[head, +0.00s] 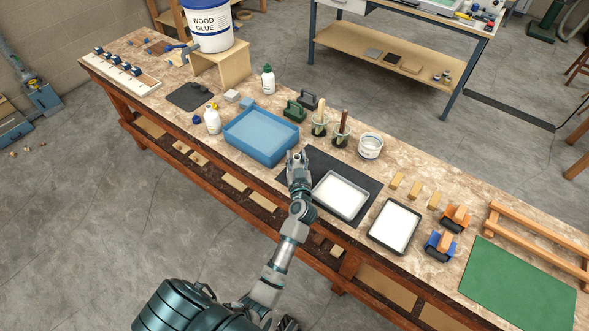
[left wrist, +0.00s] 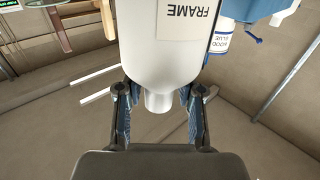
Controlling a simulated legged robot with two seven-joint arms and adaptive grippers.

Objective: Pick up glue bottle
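A white bottle (head: 213,121) with a small yellow top stands upright on the bench, left of the blue tray. A second white bottle (head: 267,81) with a dark cap stands behind that tray. I cannot tell which is the glue bottle. My left gripper (head: 298,157) is over the bench by the tray's right corner, fingers apart, clear of both bottles. In the left wrist view, a white rounded body (left wrist: 160,40) labelled "FRAME" fills the top middle. Its narrow neck shows between the spread fingers (left wrist: 160,112), with gaps either side. My right gripper is not in view.
The blue tray (head: 231,134) lies between my left gripper and the yellow-topped bottle. A wood glue bucket (head: 209,28) stands on a wooden stand at the back left. Right of the gripper are a dark mat (head: 366,184), metal trays and brush jars.

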